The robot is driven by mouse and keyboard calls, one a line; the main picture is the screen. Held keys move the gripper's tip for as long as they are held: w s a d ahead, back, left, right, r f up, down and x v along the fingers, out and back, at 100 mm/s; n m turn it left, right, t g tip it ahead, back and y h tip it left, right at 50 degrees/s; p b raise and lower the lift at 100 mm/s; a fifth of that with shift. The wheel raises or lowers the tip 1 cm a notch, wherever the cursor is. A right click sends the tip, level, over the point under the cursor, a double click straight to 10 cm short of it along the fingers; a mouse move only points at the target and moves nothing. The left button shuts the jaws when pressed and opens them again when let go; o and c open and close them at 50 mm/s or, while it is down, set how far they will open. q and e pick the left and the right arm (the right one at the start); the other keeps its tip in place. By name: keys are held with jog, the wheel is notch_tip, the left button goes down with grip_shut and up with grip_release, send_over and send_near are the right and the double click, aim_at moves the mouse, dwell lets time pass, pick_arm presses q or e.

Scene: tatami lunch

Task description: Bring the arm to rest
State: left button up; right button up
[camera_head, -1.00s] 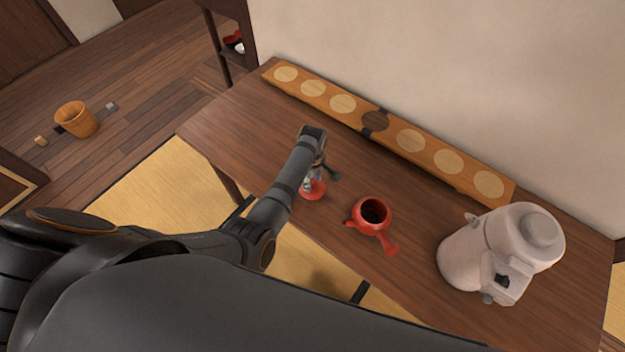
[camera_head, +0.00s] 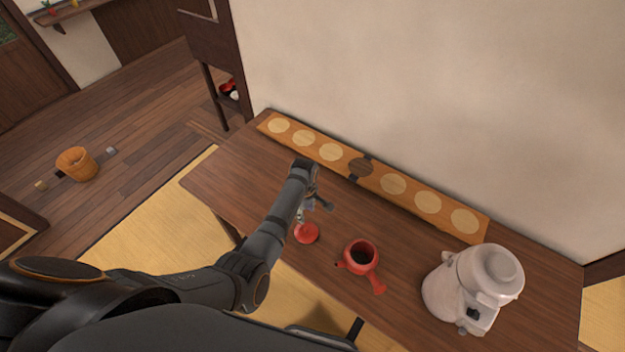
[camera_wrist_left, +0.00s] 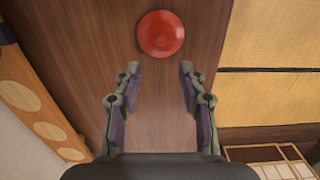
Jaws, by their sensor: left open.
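My left gripper (camera_head: 308,207) is over the wooden table, beside a small round red lid (camera_head: 306,233). In the left wrist view the two fingers of my left gripper (camera_wrist_left: 160,88) are spread apart with only bare table between them. The red lid (camera_wrist_left: 161,35) lies ahead of the fingertips there, clear of them. A red teapot (camera_head: 360,257) with a side handle stands open-topped on the table to the right of the lid. My right gripper is not in view.
A long board (camera_head: 331,151) with several pale discs and one dark disc lies along the wall side of the table (camera_head: 225,170). A white electric pot (camera_head: 470,285) stands at the right end. A wooden bucket (camera_head: 77,164) is on the floor at left.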

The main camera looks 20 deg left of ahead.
pick_arm(q)
jog(key=s+a+r+m+t, duration=0.2)
jog(key=s+a+r+m, duration=0.3)
jog(key=s+a+m, duration=0.4)
jog(key=s+r+m+t, duration=0.2)
jog(key=s+r+m, duration=0.4)
jog(key=s+r, duration=0.45)
jog(key=s+a+f+g+b, duration=0.1)
jog(key=f+b, duration=0.2)
jog(key=f, duration=0.9)
jog(key=s+a+f+y+b, duration=0.1)
jog(key=s+f+b, duration=0.15)
jog(key=f, duration=0.95)
jog(key=a+f+g+b, duration=0.1)
jog(key=f+b, duration=0.2)
jog(key=f, duration=1)
jog(key=s+a+f+b, duration=0.1)
jog(key=s+f+b, duration=0.3)
jog(key=s+f, duration=1.3)
jog(key=shift+s+f+n+g+b, duration=0.2)
jog(key=shift+f+n+g+b, duration=0.15)
jog(key=shift+f, duration=0.3)
